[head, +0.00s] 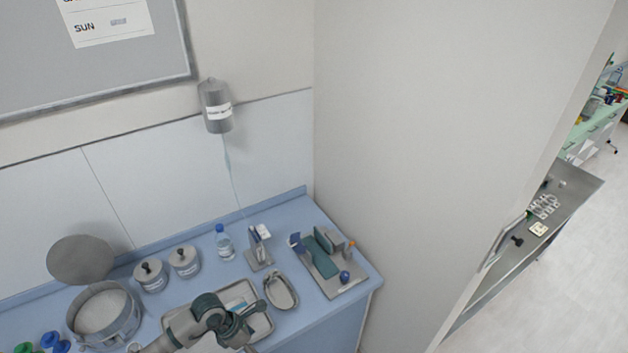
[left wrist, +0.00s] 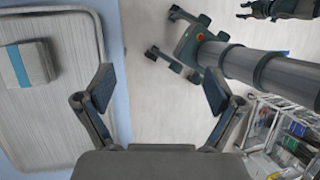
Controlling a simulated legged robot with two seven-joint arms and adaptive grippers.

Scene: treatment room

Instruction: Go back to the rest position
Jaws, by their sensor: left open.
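My left gripper (head: 248,322) is low in the head view, over the front part of a metal tray (head: 262,325) on the blue counter. In the left wrist view my left gripper (left wrist: 160,88) is open, with its two fingers wide apart and nothing between them. Below the gap are the counter's edge and the pale floor. The tray (left wrist: 70,110) lies to the left there, with a blue and white pack (left wrist: 28,64) in it. A dark part at the top right looks like my right gripper (left wrist: 262,10), cut by the frame edge; its jaws are unclear.
The blue counter (head: 325,328) holds a round drum (head: 132,322), two lidded jars (head: 185,262), a bottle (head: 224,243), a kidney dish (head: 281,291) and a board with items (head: 325,283). A wall stands right of it. A loaded cart (left wrist: 285,135) is at the wrist view's right.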

